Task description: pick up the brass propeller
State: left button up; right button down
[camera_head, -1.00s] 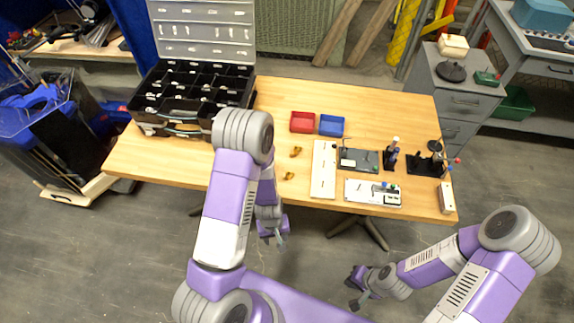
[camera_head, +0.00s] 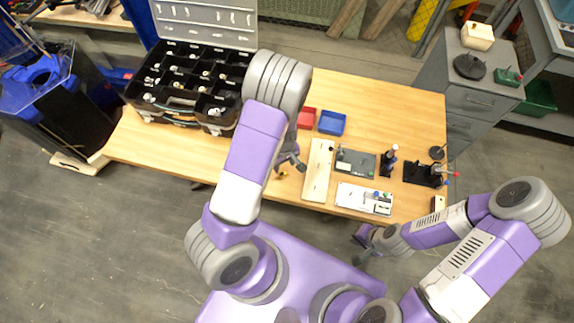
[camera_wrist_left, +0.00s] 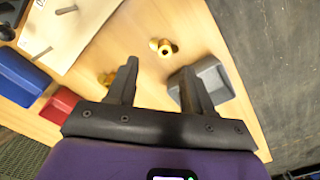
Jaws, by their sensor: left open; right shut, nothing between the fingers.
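Two small brass pieces lie on the wooden table. One brass piece (camera_head: 283,174) shows near the front edge in the head view. In the left wrist view, one brass piece (camera_wrist_left: 163,48) with a round holed hub lies beyond the gap between my fingers, and another brass piece (camera_wrist_left: 106,79) is partly hidden by the left-hand finger. I cannot tell for sure which is the propeller. My left gripper (camera_head: 290,165) is open and empty above the table by these pieces; its fingers (camera_wrist_left: 158,82) are apart. My right gripper (camera_head: 360,247) is shut and empty, off the table's front edge.
A red tray (camera_head: 307,118) and a blue tray (camera_head: 332,123) stand behind my left gripper. A pale board (camera_head: 318,172) lies to its right. A black compartment case (camera_head: 180,85) fills the table's left.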

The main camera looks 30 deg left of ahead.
aim_at(282, 172)
pick_arm(q)
jog(key=f, duration=0.2)
jog(key=f+b, duration=0.1)
jog(key=f, duration=0.3)
jog(key=shift+s+a, duration=0.25)
jog(key=shift+s, duration=0.1)
jog(key=shift+f, duration=0.35)
grip_shut()
